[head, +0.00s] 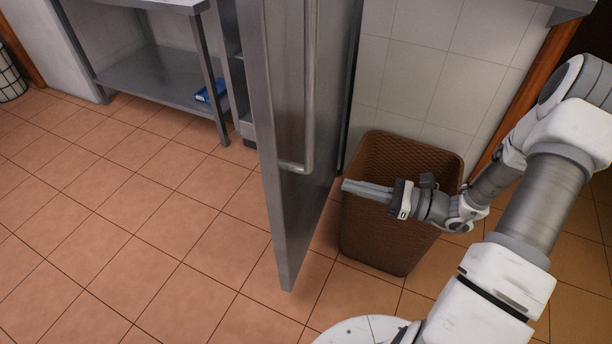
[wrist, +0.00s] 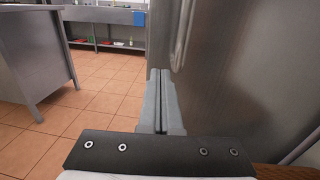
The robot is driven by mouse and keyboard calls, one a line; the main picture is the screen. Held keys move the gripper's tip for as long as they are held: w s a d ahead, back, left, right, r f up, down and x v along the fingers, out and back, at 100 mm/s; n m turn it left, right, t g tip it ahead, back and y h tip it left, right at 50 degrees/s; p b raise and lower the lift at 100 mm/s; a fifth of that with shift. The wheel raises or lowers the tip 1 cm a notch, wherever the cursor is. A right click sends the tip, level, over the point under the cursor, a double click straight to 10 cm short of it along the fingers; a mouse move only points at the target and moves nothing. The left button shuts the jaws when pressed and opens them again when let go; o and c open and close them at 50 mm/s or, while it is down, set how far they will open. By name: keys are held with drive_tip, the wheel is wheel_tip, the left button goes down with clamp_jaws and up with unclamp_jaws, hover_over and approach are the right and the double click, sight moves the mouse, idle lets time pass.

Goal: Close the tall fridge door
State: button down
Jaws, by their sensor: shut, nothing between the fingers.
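The tall fridge door (head: 290,130) is metal with a long vertical bar handle (head: 309,90). It stands open, swung out from the fridge body (head: 235,60) in the head view. The side with the handle faces my gripper. My gripper (head: 345,187) is shut and empty, to the right of the door near the lower end of the handle, in front of a brown bin. In the wrist view the door (wrist: 245,75) fills the right side, and my fingers (wrist: 160,75) point forward beside its edge. I cannot tell whether they touch the door.
A brown woven bin (head: 385,250) stands against the tiled wall, right of the door and below my gripper. A metal table (head: 160,75) with a lower shelf stands at the back left. The tiled floor (head: 130,230) left of the door is clear.

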sight(283, 168)
drive_tip(key=b+x, duration=0.2)
drive_tip(key=x, duration=1.2)
drive_tip(key=shift+s, duration=0.1)
